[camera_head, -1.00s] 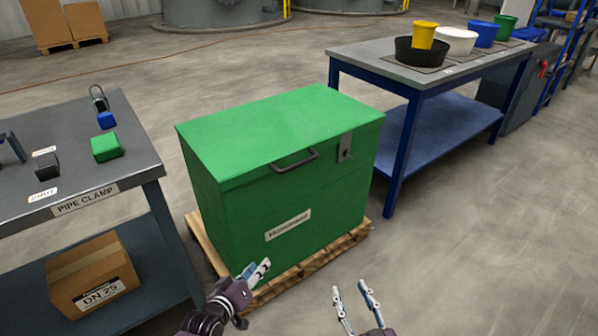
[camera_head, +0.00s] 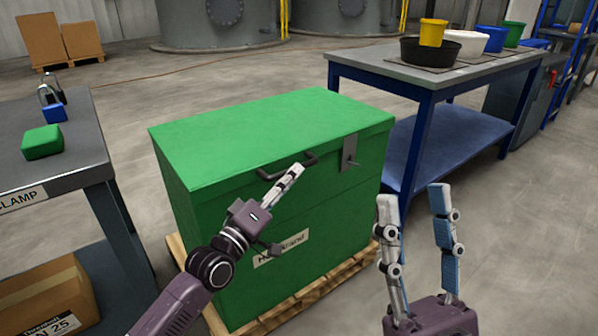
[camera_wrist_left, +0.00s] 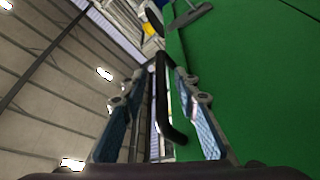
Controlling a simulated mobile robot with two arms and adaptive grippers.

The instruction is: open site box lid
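The green site box (camera_head: 230,190) stands with its lid (camera_head: 270,125) shut. A dark bar handle (camera_head: 306,160) is on the front edge of the lid, with a grey hasp (camera_head: 349,152) to its right. My left gripper (camera_head: 298,170) is at the handle in the head view and covers part of it. In the left wrist view the handle (camera_wrist_left: 166,110) shows between the two open fingers, which stand apart from each other. Whether either finger touches it I cannot tell. My right gripper (camera_head: 420,200) is open and empty in front of the box's right side.
The box sits on a wooden pallet (camera_head: 290,303). A blue-framed bench (camera_head: 385,62) with tubs stands close on the right. A grey table (camera_head: 75,155) with a green block (camera_head: 42,142) is on the left. The floor at right is clear.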

